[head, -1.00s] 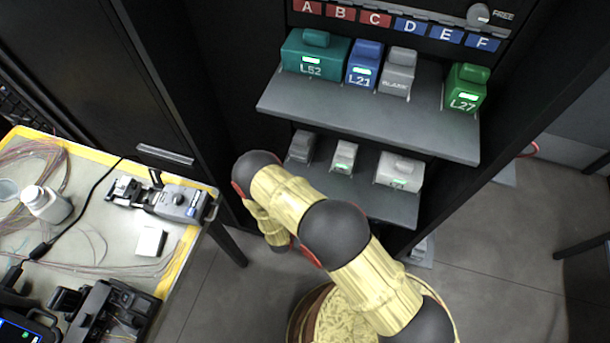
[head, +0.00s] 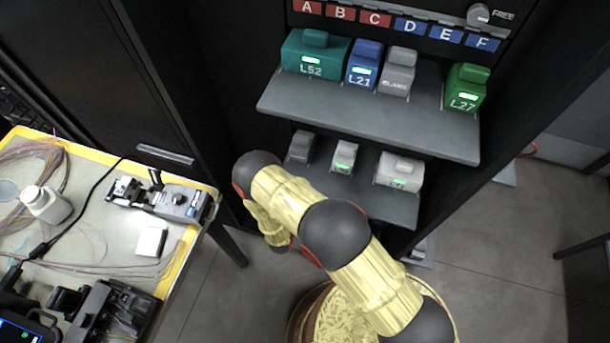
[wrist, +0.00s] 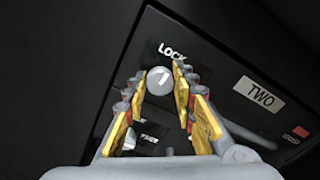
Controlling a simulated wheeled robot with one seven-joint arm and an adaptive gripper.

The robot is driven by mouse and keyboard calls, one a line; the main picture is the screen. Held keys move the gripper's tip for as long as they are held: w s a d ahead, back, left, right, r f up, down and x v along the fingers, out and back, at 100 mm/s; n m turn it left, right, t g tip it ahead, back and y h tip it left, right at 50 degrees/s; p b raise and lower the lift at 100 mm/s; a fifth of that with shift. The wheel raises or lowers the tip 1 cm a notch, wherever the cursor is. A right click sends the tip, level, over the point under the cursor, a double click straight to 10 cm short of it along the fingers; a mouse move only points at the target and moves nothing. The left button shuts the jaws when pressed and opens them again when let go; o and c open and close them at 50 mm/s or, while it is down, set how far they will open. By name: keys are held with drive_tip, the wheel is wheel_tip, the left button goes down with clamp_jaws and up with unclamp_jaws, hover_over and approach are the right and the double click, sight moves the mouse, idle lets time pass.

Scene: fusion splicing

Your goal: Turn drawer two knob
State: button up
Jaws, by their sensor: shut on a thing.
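The drawer two knob (wrist: 159,81) is a small round grey-white knob with a pale mark on its face. It sits on a black panel below a LOCK label (wrist: 172,50), with a FREE label (wrist: 150,138) lower down. A white plate reading TWO (wrist: 259,95) is to its right. My gripper (wrist: 160,77) has its yellow-padded fingers on either side of the knob, shut on it at the fingertips. In the head view my gripper and this knob are hidden behind my arm and the shelves.
A grey shelf (head: 270,97) holds coloured modules, with a lower shelf (head: 407,208) of grey and white ones close to my arm. Another knob (head: 479,15) by a FREE label is at the top right. A cluttered worktable (head: 205,192) stands at the left.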

drive_tip(key=shift+s+d+m+b, duration=0.1)
drive_tip(key=shift+m+b, duration=0.4)
drive_tip(key=shift+m, duration=3.8)
drive_tip(key=shift+d+m+b, duration=0.1)
drive_tip(key=shift+m+b, duration=0.4)
drive_tip(key=shift+m, duration=3.8)
drive_tip(key=o, duration=1.2)
drive_tip(key=shift+c, duration=0.2)
drive_tip(key=shift+s, duration=0.1)
drive_tip(key=v, duration=1.1)
drive_tip(key=shift+s+a, duration=0.15)
drive_tip(key=shift+s, duration=0.25)
